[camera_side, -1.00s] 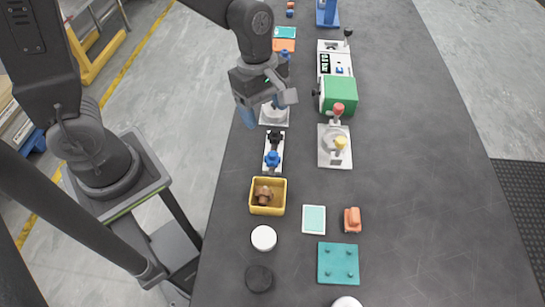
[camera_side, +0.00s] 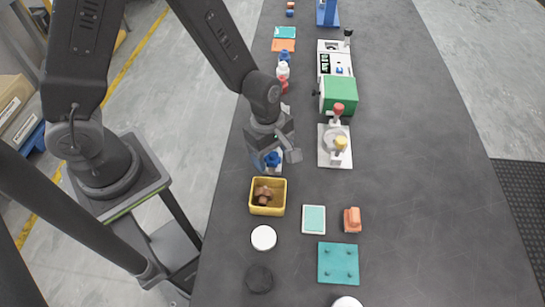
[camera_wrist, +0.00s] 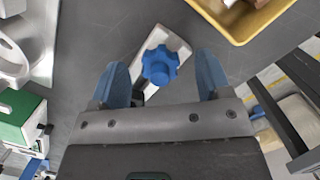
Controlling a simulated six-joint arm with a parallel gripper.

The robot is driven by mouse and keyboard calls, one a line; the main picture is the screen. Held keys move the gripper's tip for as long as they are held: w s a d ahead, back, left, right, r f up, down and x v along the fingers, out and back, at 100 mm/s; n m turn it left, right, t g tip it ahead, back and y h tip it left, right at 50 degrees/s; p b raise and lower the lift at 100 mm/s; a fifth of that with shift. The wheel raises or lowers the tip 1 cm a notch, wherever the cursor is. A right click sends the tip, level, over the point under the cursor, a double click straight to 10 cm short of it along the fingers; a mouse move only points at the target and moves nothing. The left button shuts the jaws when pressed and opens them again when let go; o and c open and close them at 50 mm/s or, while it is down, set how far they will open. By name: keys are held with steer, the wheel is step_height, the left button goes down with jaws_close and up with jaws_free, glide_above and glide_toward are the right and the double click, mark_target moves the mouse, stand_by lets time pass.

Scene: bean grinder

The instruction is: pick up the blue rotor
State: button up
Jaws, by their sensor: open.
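The blue rotor (camera_side: 272,158) is a small star-shaped knob standing at the near end of a narrow white base plate (camera_side: 277,170). In the wrist view the blue rotor (camera_wrist: 160,64) lies between and a little ahead of my two fingers, with the white base plate (camera_wrist: 178,42) under it. My gripper (camera_side: 274,155) is over the base plate, pointing down, and hides most of it and the black part at its far end. In the wrist view my gripper (camera_wrist: 163,80) is open, with a blue finger on each side of the rotor. I see no contact.
A yellow bin (camera_side: 268,209) with brown pieces stands just nearer the camera than the rotor. The table's right half is clear.

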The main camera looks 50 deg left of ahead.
steer(key=shift+f, duration=0.3)
steer(key=shift+c, duration=0.4)
steer(key=c, duration=0.9)
steer(key=shift+r, duration=0.15)
steer(key=shift+c, duration=0.2)
